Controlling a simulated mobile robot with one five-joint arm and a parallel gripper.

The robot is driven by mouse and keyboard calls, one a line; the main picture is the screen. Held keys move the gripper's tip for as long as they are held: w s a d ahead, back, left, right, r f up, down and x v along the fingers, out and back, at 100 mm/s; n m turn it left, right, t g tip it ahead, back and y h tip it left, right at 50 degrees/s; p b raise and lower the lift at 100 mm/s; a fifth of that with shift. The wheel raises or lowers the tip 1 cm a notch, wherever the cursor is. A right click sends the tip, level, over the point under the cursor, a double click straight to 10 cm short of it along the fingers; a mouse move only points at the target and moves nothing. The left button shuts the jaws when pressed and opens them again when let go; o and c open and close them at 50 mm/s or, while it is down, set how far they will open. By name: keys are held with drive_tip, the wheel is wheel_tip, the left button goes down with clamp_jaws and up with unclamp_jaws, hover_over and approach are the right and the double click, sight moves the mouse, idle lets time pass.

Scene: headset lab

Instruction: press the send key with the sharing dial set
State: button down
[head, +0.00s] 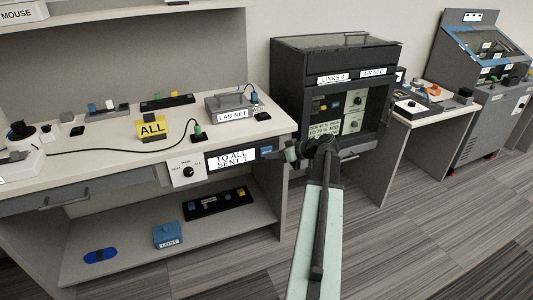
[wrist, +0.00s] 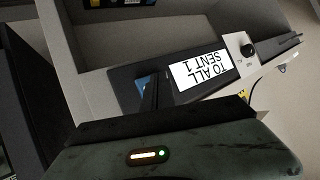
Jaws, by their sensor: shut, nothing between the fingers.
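The sharing dial (head: 188,172) is a black knob on a white plate at the desk's front edge; it also shows in the wrist view (wrist: 247,50). Its pointer is too small to read. Right of it in the head view, a lit display (head: 231,158) reads "TO ALL, SENT 1"; it appears upside down in the wrist view (wrist: 200,68). The blue send key (head: 266,150) is at the panel's right end. In the wrist view my shut, empty gripper (wrist: 152,92) is at the blue key (wrist: 141,84) and partly covers it. I cannot tell whether they touch.
A yellow "ALL" sign (head: 151,128) and a grey "LAB NET" box (head: 231,107) stand on the desk. A dark cabinet (head: 335,60) stands close on the right. A lower shelf (head: 130,262) holds a blue "LOST" box (head: 167,235). The floor (head: 430,235) at right is clear.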

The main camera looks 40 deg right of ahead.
drive_tip(key=shift+w+d, duration=0.15)
drive_tip(key=shift+w, duration=0.25)
idle(0.3)
drive_tip(key=shift+s, duration=0.15)
drive_tip(key=shift+s+a, duration=0.35)
drive_tip(key=shift+s, duration=0.3)
drive_tip(key=s, duration=0.1)
drive_tip(key=s+a, duration=0.1)
drive_tip(key=s, duration=0.2)
drive_tip(key=shift+s+a, duration=0.3)
drive_tip(key=shift+a, duration=0.1)
idle(0.6)
